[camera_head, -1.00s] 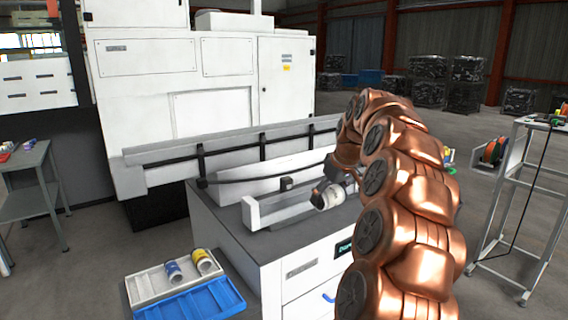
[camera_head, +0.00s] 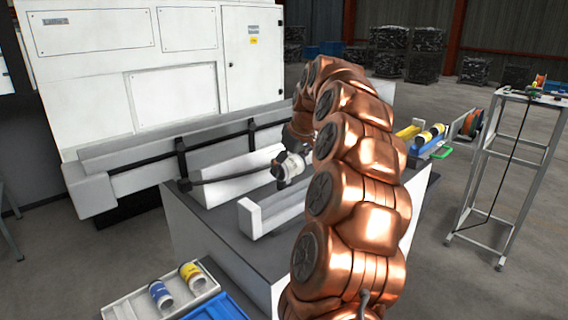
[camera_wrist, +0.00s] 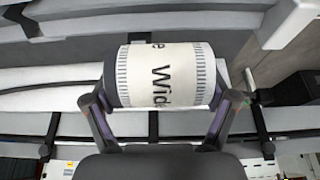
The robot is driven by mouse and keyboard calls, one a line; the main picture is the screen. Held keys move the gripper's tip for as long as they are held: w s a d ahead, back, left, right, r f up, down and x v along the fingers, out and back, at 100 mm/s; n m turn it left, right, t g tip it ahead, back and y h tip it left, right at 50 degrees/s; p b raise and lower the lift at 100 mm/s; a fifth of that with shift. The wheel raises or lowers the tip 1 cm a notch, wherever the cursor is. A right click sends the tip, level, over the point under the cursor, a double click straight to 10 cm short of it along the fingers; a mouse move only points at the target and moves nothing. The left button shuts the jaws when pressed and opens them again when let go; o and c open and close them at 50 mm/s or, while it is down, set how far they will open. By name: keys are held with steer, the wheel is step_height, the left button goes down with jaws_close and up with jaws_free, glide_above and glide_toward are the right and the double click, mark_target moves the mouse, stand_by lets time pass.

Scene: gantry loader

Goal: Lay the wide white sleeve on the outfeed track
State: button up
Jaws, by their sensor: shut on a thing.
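The wide white sleeve (camera_head: 292,167) is held by my gripper (camera_head: 281,168) above the worktop. In the wrist view the sleeve (camera_wrist: 165,75) lies crosswise between the two fingers of my gripper (camera_wrist: 163,98), with the printed word "Wide" facing the camera. A short pale channel (camera_head: 250,219) sits on the worktop in front of the sleeve. A long pale rail (camera_head: 130,160) with black brackets runs along the machine behind. I cannot tell which of these is the outfeed track. My arm hides the right part of the worktop.
A white tray (camera_head: 120,310) with a blue-banded sleeve (camera_head: 161,294) and a yellow-banded sleeve (camera_head: 192,276) stands at the front left beside a blue tray (camera_head: 222,308). A wire-frame stand (camera_head: 507,170) is at the right. A white machine (camera_head: 150,70) fills the back left.

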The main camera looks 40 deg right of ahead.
mark_target(288, 191)
steer(key=shift+f+b, duration=0.6)
steer(key=shift+f, duration=1.75)
steer(key=o, duration=1.4)
steer(key=shift+c, duration=0.2)
steer(key=shift+s, duration=0.1)
steer(key=v, duration=1.2)
step_height(288, 191, up, 6)
steer(key=p, duration=0.4)
